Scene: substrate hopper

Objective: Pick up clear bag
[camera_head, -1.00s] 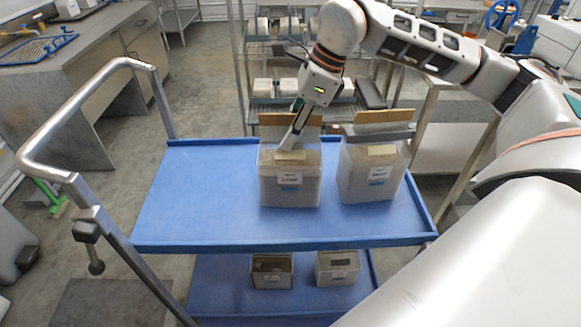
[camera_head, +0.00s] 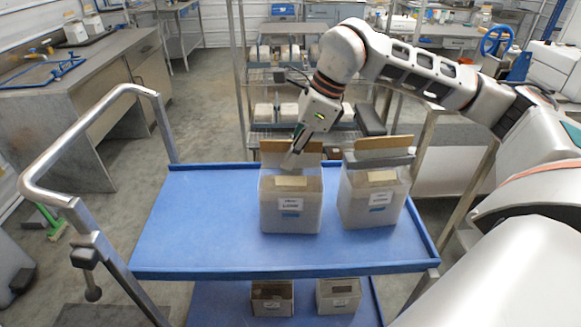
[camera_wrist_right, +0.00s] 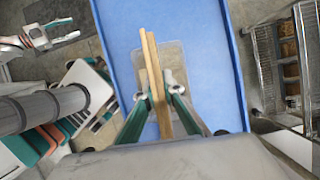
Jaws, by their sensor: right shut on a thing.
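A translucent clear bag (camera_head: 272,214) with a white label and a blue patch stands upright on the blue cart top, left of a similar one. A tan strip (camera_head: 304,147) runs along its back top edge. My right gripper (camera_head: 291,163) reaches down from behind to that top. In the right wrist view, its fingers (camera_wrist_right: 158,94) are shut on the tan strip (camera_wrist_right: 150,58), with the clear bag (camera_wrist_right: 179,56) below. The bag's base looks to be on the cart.
A second translucent bag (camera_head: 357,206) with a tan strip stands close on the right. The blue cart top (camera_head: 195,225) is bare on the left, with a metal handle (camera_head: 113,95) beside it. Two small boxes sit on the lower shelf. A wire rack (camera_head: 262,138) stands behind.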

